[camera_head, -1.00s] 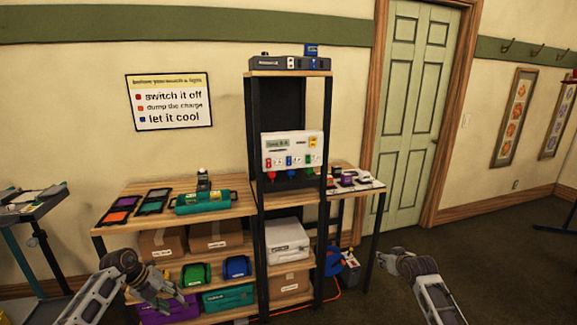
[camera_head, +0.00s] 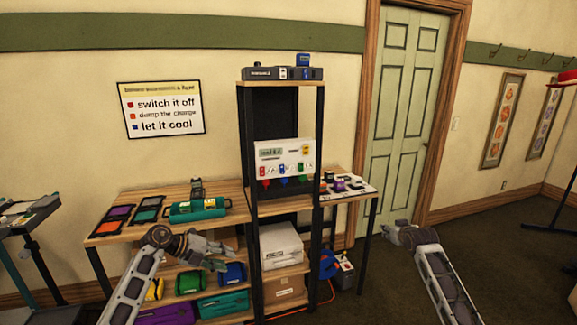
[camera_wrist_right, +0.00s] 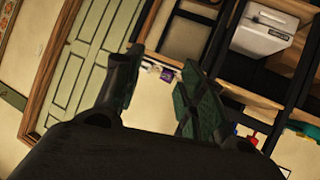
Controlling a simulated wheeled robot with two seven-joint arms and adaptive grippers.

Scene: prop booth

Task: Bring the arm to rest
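My left arm comes in from the lower left, and its gripper (camera_head: 226,257) is in front of the bench shelves, below the teal case. Its fingers look spread, with nothing seen between them. My right arm rises from the lower right; its gripper (camera_head: 390,235) is small and dark in the head view, in front of the door's lower part. In the right wrist view the two dark fingers of my right gripper (camera_wrist_right: 162,60) stand apart with nothing between them.
A wooden bench holds a teal case (camera_head: 196,209) and coloured trays (camera_head: 120,212). A tall rack (camera_head: 243,150) carries a white panel (camera_head: 284,160). A dark cart (camera_head: 30,225) stands at left. Open floor lies at right, by the green door (camera_head: 402,110).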

